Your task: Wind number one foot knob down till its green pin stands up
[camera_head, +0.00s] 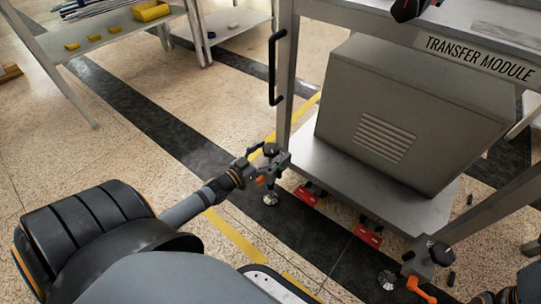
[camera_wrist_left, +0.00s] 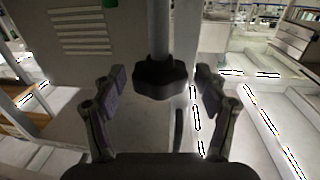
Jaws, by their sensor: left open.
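A black lobed foot knob (camera_head: 271,150) sits at the left front corner of the transfer module, above a round metal foot (camera_head: 270,198) on the floor. No number or green pin can be made out on it. My left gripper (camera_head: 266,162) is at this knob. In the left wrist view the dark knob (camera_wrist_left: 160,78) hangs on a metal stem between the open fingers of my left gripper (camera_wrist_left: 161,84), with a gap on both sides. Another corner has a black knob (camera_head: 440,253) and a foot (camera_head: 388,280). Dark parts at the bottom right edge may be my right gripper.
The module's grey cabinet (camera_head: 410,110) stands on a low shelf (camera_head: 310,160). A black handle (camera_head: 274,67) is on the upright above my left gripper. Red blocks (camera_head: 308,194) and an orange lever (camera_head: 421,290) are low at the front. Open floor lies left.

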